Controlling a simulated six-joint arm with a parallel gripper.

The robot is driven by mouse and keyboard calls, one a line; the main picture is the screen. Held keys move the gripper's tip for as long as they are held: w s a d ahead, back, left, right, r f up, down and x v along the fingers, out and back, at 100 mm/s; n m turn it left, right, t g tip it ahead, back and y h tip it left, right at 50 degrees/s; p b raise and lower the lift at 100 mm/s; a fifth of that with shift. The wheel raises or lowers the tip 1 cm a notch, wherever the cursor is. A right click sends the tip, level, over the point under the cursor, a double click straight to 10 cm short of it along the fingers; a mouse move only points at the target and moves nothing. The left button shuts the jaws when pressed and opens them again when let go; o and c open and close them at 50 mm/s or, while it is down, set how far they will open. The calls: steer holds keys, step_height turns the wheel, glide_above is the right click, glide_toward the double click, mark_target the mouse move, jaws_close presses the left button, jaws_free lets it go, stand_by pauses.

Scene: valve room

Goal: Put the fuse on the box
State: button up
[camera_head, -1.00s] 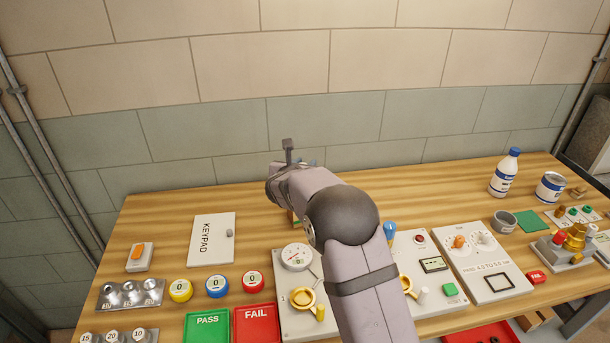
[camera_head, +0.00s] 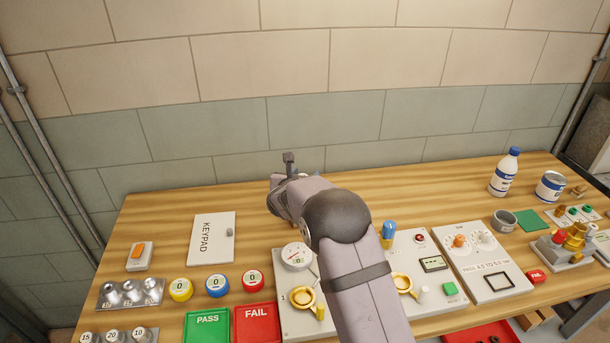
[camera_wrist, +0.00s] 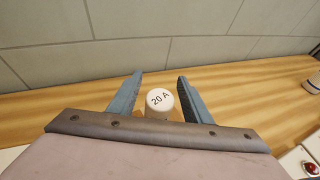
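In the wrist view, a white round-topped fuse (camera_wrist: 159,101) marked "20 A" is between the two blue fingers of my gripper (camera_wrist: 160,75). The fingers are apart, with a narrow gap showing on each side of the fuse. Its lower part is hidden by my gripper's body, so I cannot tell what it rests on. In the head view my arm hides the fuse and nearly all of the fingers. I cannot make out which thing is the box; it may be behind my arm.
A keypad panel (camera_head: 212,238), a green PASS tray (camera_head: 207,327) and a red FAIL tray (camera_head: 257,322) are on the left. A gauge panel (camera_head: 297,318) and a dial panel (camera_head: 487,277) are along the front. A white bottle (camera_head: 505,173) stands at back right. The back middle of the table is clear.

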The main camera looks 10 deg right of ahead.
steer(key=shift+r, duration=0.1)
steer(key=shift+r, duration=0.1)
steer(key=shift+s+a+r, duration=0.15)
steer(key=shift+s+a, duration=0.05)
steer(key=shift+s, duration=0.25)
steer(key=b+v, duration=0.4)
steer(key=v, duration=0.7)
steer(key=shift+w, duration=0.1)
